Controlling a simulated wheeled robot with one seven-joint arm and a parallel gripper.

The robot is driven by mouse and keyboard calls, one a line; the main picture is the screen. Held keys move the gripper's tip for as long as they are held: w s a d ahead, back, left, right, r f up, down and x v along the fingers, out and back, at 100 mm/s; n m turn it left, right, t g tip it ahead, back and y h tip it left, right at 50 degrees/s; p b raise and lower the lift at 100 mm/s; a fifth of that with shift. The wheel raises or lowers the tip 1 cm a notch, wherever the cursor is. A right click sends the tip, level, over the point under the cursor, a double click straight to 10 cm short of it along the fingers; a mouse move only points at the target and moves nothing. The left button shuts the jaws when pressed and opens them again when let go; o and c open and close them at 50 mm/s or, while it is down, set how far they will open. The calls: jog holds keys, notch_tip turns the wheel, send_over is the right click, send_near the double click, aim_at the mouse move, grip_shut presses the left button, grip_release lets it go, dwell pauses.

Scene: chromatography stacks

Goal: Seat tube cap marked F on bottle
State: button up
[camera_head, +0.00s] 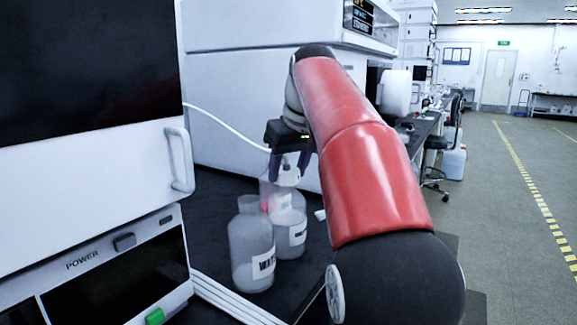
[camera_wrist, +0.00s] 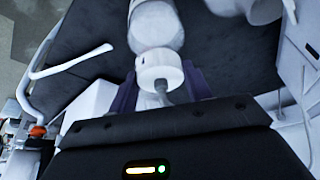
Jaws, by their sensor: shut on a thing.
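My gripper (camera_head: 288,172) is over the bottles on the dark bench, its purple fingers pointing down. In the wrist view my gripper (camera_wrist: 160,84) is shut on a white round tube cap (camera_wrist: 161,70) with a short grey stem. No letter is legible on the cap. A translucent bottle (camera_wrist: 155,24) lies in line just beyond the cap; I cannot tell whether they touch. In the head view a labelled bottle (camera_head: 291,232) stands below the gripper, with its upper part overlapped by the fingers. Another translucent bottle (camera_head: 247,232), labelled "WAT…", stands in front of it, to the left.
White instrument stacks stand left (camera_head: 90,190) and behind (camera_head: 240,85). White tubing (camera_head: 225,300) lies along the bench front. A small red thing (camera_head: 265,205) shows between the bottles. The floor at right is open.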

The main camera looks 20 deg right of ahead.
jog(key=shift+f, duration=0.6)
dwell(0.3)
jog(key=o, duration=1.1)
jog(key=shift+c, duration=0.2)
jog(key=shift+o, duration=0.4)
jog(key=o, duration=0.3)
jog(key=shift+r, duration=0.15)
notch_tip(320, 180, up, 2)
jog(key=shift+r+p, duration=0.2)
jog(key=shift+p, duration=0.75)
jog(key=shift+r, duration=2.15)
